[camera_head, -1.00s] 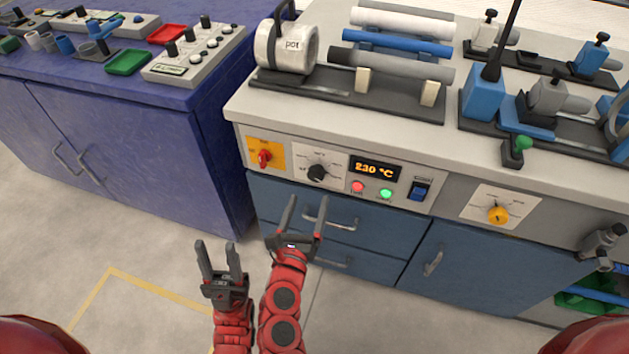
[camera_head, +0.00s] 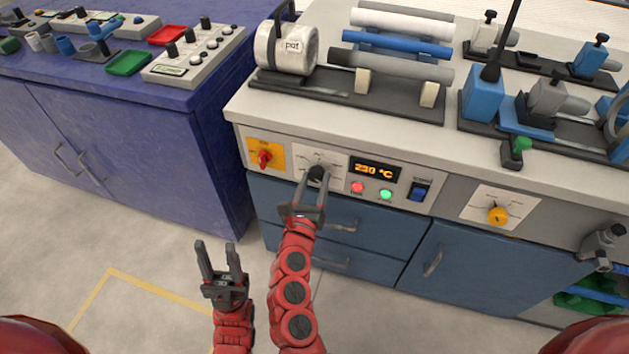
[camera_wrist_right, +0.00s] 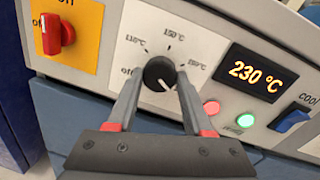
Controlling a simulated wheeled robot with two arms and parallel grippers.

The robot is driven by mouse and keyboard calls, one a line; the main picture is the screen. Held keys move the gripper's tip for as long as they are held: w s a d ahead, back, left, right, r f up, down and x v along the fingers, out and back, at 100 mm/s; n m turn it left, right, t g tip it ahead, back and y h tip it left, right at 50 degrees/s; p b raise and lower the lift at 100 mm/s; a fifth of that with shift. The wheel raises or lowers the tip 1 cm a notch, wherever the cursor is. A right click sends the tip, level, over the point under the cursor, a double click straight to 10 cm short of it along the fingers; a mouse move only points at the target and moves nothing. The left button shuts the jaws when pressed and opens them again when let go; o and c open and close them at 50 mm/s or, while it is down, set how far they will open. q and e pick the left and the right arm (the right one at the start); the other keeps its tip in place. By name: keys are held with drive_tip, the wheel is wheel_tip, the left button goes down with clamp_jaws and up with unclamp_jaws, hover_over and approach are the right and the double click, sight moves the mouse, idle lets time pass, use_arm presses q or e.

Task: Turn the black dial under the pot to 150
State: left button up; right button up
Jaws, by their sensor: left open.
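The black dial (camera_head: 317,172) sits on a white scale plate on the front panel under the pot (camera_head: 286,46). In the right wrist view the dial (camera_wrist_right: 159,73) has a white mark toward its lower right; the 150 °C label (camera_wrist_right: 175,33) is above it. The display (camera_head: 376,170) reads 230 °C, also in the right wrist view (camera_wrist_right: 255,76). My right gripper (camera_head: 315,180) has its fingers on either side of the dial; I cannot tell if they press on it. My left gripper (camera_head: 219,262) is open and empty, lower left, away from the panel.
A red switch (camera_head: 264,157) on a yellow plate is left of the dial. Red (camera_head: 357,187) and green (camera_head: 385,194) buttons and a blue switch (camera_head: 419,191) are to its right. A drawer handle (camera_head: 342,225) lies below. Open floor surrounds my left gripper.

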clamp_jaws()
